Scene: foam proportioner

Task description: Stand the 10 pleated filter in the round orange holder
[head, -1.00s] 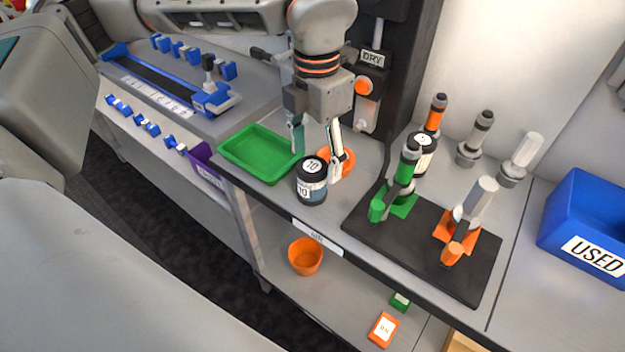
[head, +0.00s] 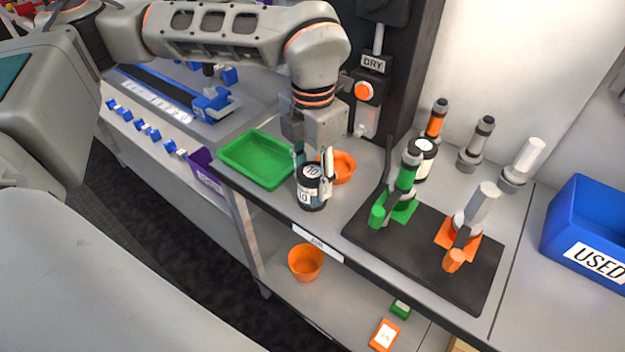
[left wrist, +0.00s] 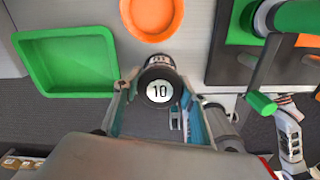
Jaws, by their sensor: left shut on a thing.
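The 10 pleated filter (head: 311,188) is a dark cylinder with a white label and a "10" on its top. It stands upright at the front edge of the bench. My left gripper (head: 313,170) is shut on it from above, and the left wrist view shows the filter's top (left wrist: 160,90) between the two fingers. The round orange holder (head: 343,167) lies just behind and to the right of the filter, partly hidden by my gripper. My right gripper is not in view.
A green tray (head: 258,160) lies left of the filter. A black mat (head: 425,250) with green and orange valve fittings lies to the right. A filter marked 5 (head: 422,160) stands behind it. A blue USED bin (head: 590,225) stands far right. An orange cup (head: 305,262) is on the lower shelf.

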